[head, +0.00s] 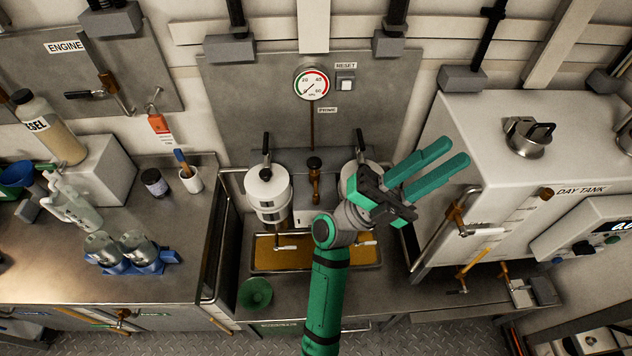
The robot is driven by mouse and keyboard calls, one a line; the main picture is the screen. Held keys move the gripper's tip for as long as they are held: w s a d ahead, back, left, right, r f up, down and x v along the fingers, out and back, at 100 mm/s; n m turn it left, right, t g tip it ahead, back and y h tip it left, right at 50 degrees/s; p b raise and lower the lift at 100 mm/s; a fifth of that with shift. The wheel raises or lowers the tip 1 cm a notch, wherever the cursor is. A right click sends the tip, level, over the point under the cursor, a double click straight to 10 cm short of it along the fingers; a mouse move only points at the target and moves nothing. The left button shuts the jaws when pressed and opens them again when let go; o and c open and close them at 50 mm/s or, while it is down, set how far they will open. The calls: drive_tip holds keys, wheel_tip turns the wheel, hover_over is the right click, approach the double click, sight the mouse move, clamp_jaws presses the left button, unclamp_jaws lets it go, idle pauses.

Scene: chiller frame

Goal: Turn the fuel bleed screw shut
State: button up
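Two white filter housings stand side by side on the back panel. The left filter housing (268,187) has a black handle (266,145) on top. The right filter housing (349,178) is partly hidden by my gripper. It also has a black handle (360,143). A brass-coloured fitting with a dark knob (315,165) stands between them. I cannot tell for sure which part is the fuel bleed screw. My gripper (457,151) is open and empty, with its green fingers apart.
A tray (254,266) of amber liquid lies below the filters, partly behind my arm. A pressure gauge (311,83) is above. The day tank (470,125) stands right.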

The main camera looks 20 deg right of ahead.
drive_tip(key=s+d+m+g+y, duration=0.2)
drive_tip(key=d+m+g+y, duration=0.3)
drive_tip(key=m+y, duration=0.15)
drive_tip(key=n+t+y, duration=0.5)
drive_tip(key=t+y, duration=0.8)
drive_tip(key=y, duration=0.8)
approach(316, 187)
drive_tip(key=f, duration=0.8)
drive_tip(key=shift+s, duration=0.25)
clamp_jaws()
